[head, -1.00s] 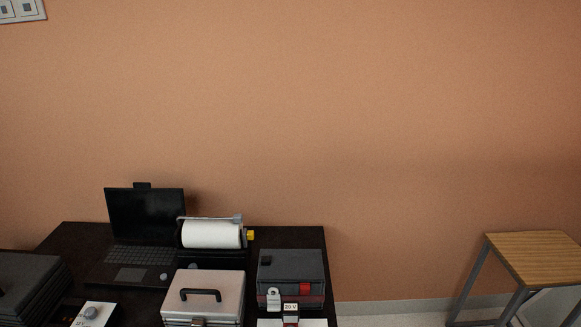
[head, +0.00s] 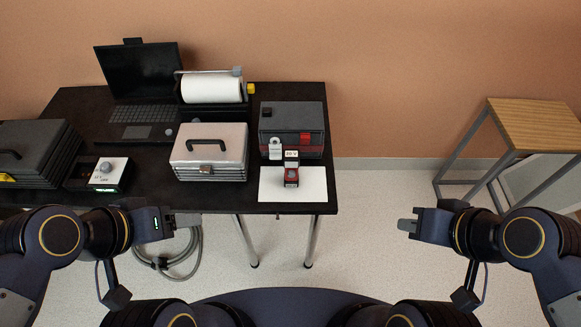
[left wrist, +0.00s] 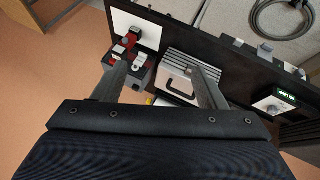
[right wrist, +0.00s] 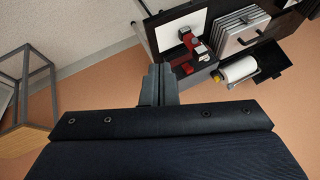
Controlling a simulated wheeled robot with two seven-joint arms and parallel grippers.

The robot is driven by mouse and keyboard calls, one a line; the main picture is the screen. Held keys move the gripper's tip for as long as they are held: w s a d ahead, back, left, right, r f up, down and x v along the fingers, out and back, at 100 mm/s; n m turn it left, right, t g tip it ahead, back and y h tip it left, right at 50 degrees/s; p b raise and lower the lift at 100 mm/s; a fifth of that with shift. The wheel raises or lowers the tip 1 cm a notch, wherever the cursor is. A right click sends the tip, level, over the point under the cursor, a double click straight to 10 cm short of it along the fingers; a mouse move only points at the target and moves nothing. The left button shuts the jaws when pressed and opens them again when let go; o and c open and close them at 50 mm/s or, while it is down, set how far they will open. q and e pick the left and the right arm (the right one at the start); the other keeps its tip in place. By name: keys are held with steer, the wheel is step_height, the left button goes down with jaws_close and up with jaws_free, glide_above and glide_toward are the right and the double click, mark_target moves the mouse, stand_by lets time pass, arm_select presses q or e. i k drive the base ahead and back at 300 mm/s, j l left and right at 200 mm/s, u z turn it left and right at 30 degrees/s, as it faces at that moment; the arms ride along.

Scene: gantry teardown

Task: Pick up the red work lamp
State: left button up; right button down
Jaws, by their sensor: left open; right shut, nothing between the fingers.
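The red work lamp (head: 291,176), a small red and black block, stands on a white sheet (head: 318,184) at the table's front right. It shows on the sheet in the left wrist view (left wrist: 131,39) and in the right wrist view (right wrist: 188,40). My left gripper (head: 188,220) is open and empty, in front of the table edge and left of the lamp. Its spread fingers also show in the left wrist view (left wrist: 160,84). My right gripper (head: 407,226) is shut and empty, out over the floor to the lamp's right, clear of the table.
A dark grey box (head: 291,115) with a red latch stands right behind the lamp. A silver case (head: 208,152), a small dial unit (head: 107,173), a paper roll (head: 211,90) and a laptop (head: 138,72) share the black table. A wooden-topped stool (head: 535,125) stands right; floor between is clear.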

mark_target(292, 156)
steer(key=i+l, duration=0.1)
steer(key=l, duration=0.25)
steer(key=i+l, duration=0.15)
steer(key=l, duration=0.15)
steer(key=i+l, duration=0.1)
steer(key=l, duration=0.25)
steer(key=l+u, duration=0.1)
steer(key=u, duration=0.8)
steer(key=l+u, duration=0.15)
steer(key=u, duration=0.3)
steer(key=l+u, duration=0.1)
steer(key=u, duration=0.35)
steer(key=l+u, duration=0.1)
steer(key=u, duration=0.35)
